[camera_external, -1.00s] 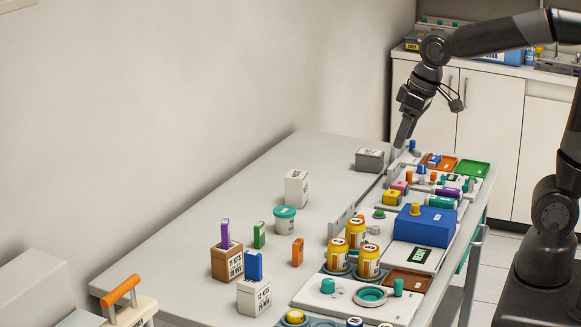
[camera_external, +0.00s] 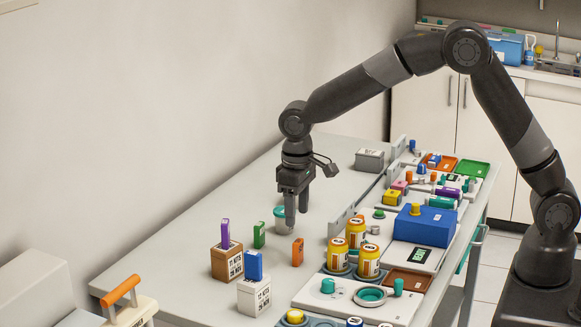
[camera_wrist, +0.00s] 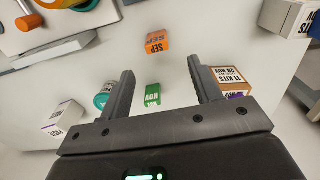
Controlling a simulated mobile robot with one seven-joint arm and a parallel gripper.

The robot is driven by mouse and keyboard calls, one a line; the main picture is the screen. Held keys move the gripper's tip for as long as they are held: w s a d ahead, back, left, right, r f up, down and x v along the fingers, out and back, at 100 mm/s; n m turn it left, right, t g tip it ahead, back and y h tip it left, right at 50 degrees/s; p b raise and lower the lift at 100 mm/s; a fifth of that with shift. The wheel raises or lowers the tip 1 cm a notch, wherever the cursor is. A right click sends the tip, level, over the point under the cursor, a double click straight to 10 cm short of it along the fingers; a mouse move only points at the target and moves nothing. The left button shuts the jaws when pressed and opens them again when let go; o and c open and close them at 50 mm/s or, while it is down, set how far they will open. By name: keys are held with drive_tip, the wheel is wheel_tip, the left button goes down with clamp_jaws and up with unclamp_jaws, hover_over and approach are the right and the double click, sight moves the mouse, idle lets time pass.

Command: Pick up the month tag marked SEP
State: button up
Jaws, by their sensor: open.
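The orange month tag marked SEP (camera_wrist: 158,42) shows in the wrist view, beyond my fingertips and between their lines. In the external view the orange tag (camera_external: 297,252) stands upright on the grey table, apart from other things. My gripper (camera_external: 290,222) points down above the table, behind the tag in that view. In the wrist view its two fingers (camera_wrist: 160,68) are spread, with nothing held. A green tag marked NOV (camera_wrist: 152,95) lies between the fingers in the wrist view, below them; it also shows in the external view (camera_external: 259,235).
A brown box (camera_external: 227,262) with a purple tag and a white box (camera_external: 254,296) with a blue tag (camera_external: 253,265) stand at left. A teal-lidded tub (camera_external: 279,218) is partly behind my gripper. Yellow bottles (camera_external: 356,232) stand right of the orange tag.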

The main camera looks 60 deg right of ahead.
sight(298, 241)
wheel_tip(298, 241, down, 6)
drive_tip(key=shift+w+r, duration=0.1)
drive_tip(key=shift+r, duration=0.1)
drive_tip(key=f, duration=0.5)
drive_tip(key=shift+d+f, duration=0.25)
drive_tip(key=shift+f, duration=0.05)
drive_tip(key=c, duration=1)
